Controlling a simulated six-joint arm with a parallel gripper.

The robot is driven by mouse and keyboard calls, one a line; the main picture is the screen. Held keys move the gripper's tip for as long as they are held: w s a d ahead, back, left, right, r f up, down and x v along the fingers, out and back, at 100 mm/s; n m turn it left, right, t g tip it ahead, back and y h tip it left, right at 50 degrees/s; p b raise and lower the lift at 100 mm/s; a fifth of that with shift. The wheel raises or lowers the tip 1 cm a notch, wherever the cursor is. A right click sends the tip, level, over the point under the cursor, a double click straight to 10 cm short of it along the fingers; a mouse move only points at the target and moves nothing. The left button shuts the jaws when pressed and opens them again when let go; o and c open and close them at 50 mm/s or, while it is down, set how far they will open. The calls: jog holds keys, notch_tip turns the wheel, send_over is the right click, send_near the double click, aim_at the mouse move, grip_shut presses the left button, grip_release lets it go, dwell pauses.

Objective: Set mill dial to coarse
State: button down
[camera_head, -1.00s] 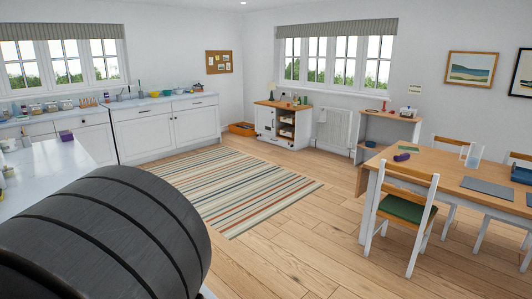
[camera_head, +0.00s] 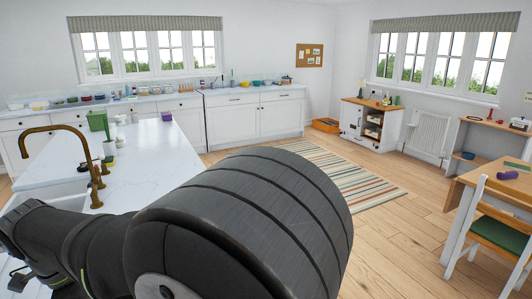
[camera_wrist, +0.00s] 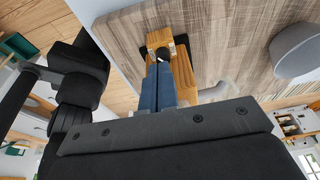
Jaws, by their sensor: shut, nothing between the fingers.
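My gripper (camera_wrist: 157,72) shows in the wrist view with its two dark blue fingers shut together and nothing held. Just beyond the fingertips is a wooden piece (camera_wrist: 183,75) with a black round knob at its end. It seems to lie in front of a grey-brown wood-grain surface (camera_wrist: 215,30). I cannot tell whether the fingers touch it, or whether it belongs to the mill. No mill dial can be made out for sure in either view. In the head view my arm fills the lower middle and my fingers are hidden.
Counters with small items line the back wall. A small cabinet (camera_head: 365,125) and a table are at right. Striped rug and floor are clear.

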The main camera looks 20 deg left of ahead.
jog(key=shift+r, duration=0.5)
jog(key=shift+w+f+m+g+y, duration=0.35)
jog(key=shift+f+m, duration=0.65)
jog(key=shift+w+f+m+g+y, duration=0.3)
jog(key=shift+w+f+m, duration=0.1)
jog(key=shift+f+m, duration=0.6)
jog(key=shift+w+f+m+g+y, duration=0.35)
jog(key=shift+f+m, duration=0.6)
jog(key=shift+m, duration=0.05)
jog(key=shift+d, duration=0.25)
